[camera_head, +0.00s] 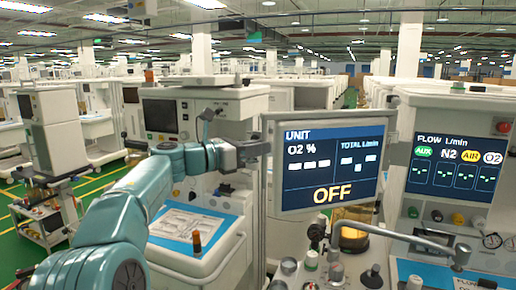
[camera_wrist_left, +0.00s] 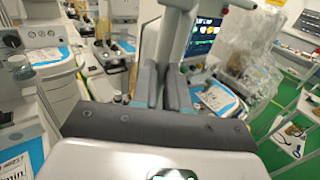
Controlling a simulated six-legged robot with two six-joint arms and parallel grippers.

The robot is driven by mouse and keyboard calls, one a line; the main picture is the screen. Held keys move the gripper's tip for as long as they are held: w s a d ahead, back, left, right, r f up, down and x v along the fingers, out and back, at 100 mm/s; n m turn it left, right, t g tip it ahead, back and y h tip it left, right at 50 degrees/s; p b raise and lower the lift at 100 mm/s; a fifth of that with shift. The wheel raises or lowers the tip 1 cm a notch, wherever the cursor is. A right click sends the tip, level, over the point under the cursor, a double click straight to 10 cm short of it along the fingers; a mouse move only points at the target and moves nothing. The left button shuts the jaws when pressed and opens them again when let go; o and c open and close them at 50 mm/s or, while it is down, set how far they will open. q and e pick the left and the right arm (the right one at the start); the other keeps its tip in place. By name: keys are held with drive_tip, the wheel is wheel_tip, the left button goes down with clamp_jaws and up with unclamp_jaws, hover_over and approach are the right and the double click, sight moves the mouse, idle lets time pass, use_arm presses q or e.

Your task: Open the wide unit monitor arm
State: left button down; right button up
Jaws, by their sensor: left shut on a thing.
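The wide unit monitor (camera_head: 325,160) faces me in the head view, its screen reading UNIT, O2 %, TOTAL L/min and OFF. My left gripper (camera_head: 256,149) is at the monitor's left edge, with its teal arm coming in from the lower left. In the left wrist view my left gripper (camera_wrist_left: 162,90) has its two dark fingers close together around the lower end of a pale grey post (camera_wrist_left: 172,45). The exact contact is partly hidden by the fingers. The monitor's arm and mount are mostly hidden behind the screen. My right gripper is in neither view.
A second screen (camera_head: 452,166) labelled FLOW L/min stands to the right. A grey bar (camera_head: 400,237) crosses below the monitor, above several knobs and canisters. A cart with a blue-edged work surface (camera_head: 185,228) stands behind my left arm. Green floor shows at the far left.

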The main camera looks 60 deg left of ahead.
use_arm(q)
drive_tip(key=shift+f, duration=0.1)
drive_tip(key=c, duration=1.1)
unclamp_jaws()
drive_tip(key=shift+w, duration=0.1)
drive_tip(key=s+b, duration=0.1)
drive_tip(key=s, duration=0.4)
drive_tip(key=s+a+b, duration=0.1)
drive_tip(key=s, duration=0.5)
drive_tip(key=s+b, duration=0.1)
drive_tip(key=s, duration=0.4)
drive_tip(key=shift+s+a, duration=0.15)
drive_tip(key=shift+s, duration=0.1)
